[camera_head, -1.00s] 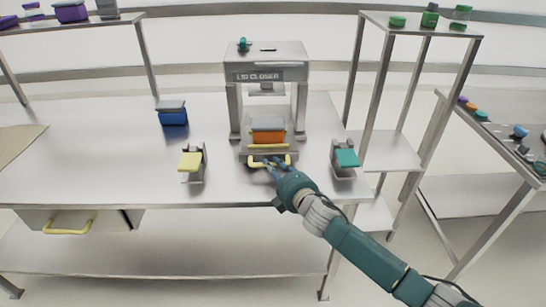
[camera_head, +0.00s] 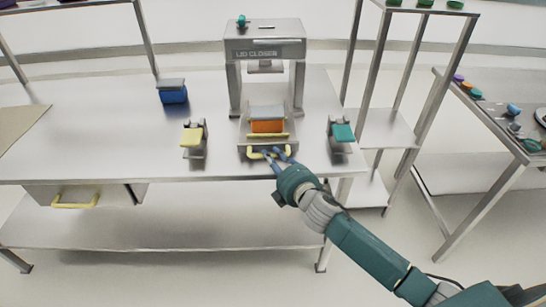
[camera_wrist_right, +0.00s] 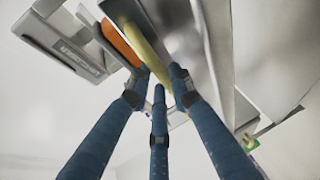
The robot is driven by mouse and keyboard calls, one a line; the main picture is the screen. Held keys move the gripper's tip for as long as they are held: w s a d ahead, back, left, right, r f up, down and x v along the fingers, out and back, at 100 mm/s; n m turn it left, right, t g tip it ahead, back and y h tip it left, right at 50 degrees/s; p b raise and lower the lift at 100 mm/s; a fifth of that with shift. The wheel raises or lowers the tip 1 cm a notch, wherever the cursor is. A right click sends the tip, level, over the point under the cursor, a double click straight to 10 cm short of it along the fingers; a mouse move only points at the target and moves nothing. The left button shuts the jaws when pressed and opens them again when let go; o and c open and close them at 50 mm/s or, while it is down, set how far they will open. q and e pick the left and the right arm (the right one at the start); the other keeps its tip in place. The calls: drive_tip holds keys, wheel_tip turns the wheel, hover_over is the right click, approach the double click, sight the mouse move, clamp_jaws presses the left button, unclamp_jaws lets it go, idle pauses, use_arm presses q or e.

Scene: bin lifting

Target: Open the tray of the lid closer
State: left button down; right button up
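The lid closer (camera_head: 265,50) is a grey metal press standing on the table in the head view. Its tray (camera_head: 250,140) sticks out at the front of the press, with an orange box (camera_head: 267,126) with a grey lid on it. The tray has a yellow handle (camera_head: 254,154) at its front, near the table edge. My right gripper (camera_head: 280,154) is at the right part of this handle. In the right wrist view, its blue fingers close around the yellow handle (camera_wrist_right: 146,52). The exact contact is partly hidden. My left gripper is not in view.
A blue box (camera_head: 173,94) stands behind left on the table. A yellow-topped stand (camera_head: 192,138) and a teal-topped stand (camera_head: 342,133) flank the tray. A drawer with a yellow handle (camera_head: 75,203) hangs under the table. Shelves stand at right.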

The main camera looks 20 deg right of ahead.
drive_tip(key=o, duration=0.4)
drive_tip(key=shift+c, duration=0.2)
drive_tip(key=shift+s, duration=0.1)
drive_tip(key=v, duration=1.2)
